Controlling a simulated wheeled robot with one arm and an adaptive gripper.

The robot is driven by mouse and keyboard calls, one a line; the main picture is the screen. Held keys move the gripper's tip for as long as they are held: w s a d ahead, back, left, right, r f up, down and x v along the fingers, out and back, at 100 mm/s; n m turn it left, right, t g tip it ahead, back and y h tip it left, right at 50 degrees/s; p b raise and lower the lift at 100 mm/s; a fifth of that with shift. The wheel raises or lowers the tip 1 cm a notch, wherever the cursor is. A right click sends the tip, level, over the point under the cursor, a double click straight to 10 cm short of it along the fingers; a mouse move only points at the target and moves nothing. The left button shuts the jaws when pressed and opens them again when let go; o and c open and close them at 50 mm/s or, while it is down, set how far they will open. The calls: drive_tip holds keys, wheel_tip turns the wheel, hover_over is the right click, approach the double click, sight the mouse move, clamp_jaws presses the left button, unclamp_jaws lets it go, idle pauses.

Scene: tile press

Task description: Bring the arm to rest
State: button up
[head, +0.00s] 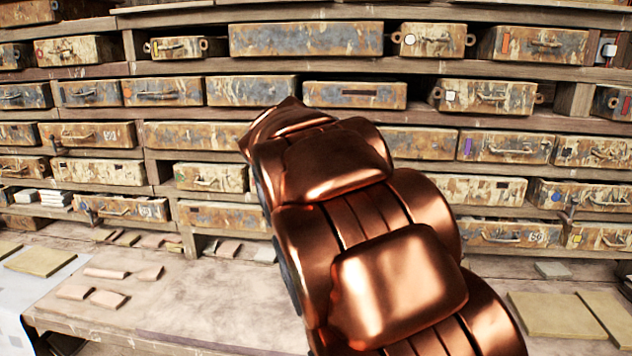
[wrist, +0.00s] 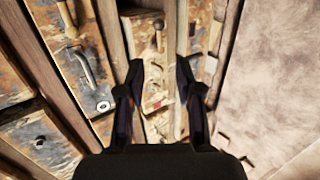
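My copper-coloured arm (head: 390,270) rises from the bottom right of the head view and reaches up and left in front of the drawer shelves. My gripper is hidden behind the arm in the head view. In the wrist view my gripper (wrist: 158,95) shows two dark fingers set wide apart. It is open, with nothing between the fingers. Beyond the fingers are the worn drawer fronts (wrist: 90,65) and the pale bench top (wrist: 275,90). The fingers appear apart from them, though the exact distance cannot be told.
Shelves of rusty, paint-worn drawers (head: 305,39) fill the back. The bench (head: 190,305) below holds several pinkish tiles (head: 107,299) at left. Large olive slabs (head: 555,315) lie at right. The front middle-left of the bench is clear.

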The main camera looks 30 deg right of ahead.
idle(0.5)
drive_tip(key=s+a+f+m+g+y, duration=0.2)
drive_tip(key=s+a+f, duration=0.5)
drive_tip(key=s, duration=0.6)
drive_tip(key=s+a+f+m+g+y, duration=0.3)
drive_tip(key=s+a+f, duration=0.4)
drive_tip(key=s, duration=0.6)
drive_tip(key=s+a+f+m+g+y, duration=0.3)
drive_tip(key=s+a+f+m+g, duration=0.1)
drive_tip(key=s+a+f, duration=0.4)
drive_tip(key=s+f, duration=0.2)
drive_tip(key=s, duration=0.2)
drive_tip(key=shift+s+f+g, duration=0.25)
drive_tip(key=shift+s+g, duration=0.05)
drive_tip(key=shift+s, duration=0.1)
drive_tip(key=shift+a, duration=0.1)
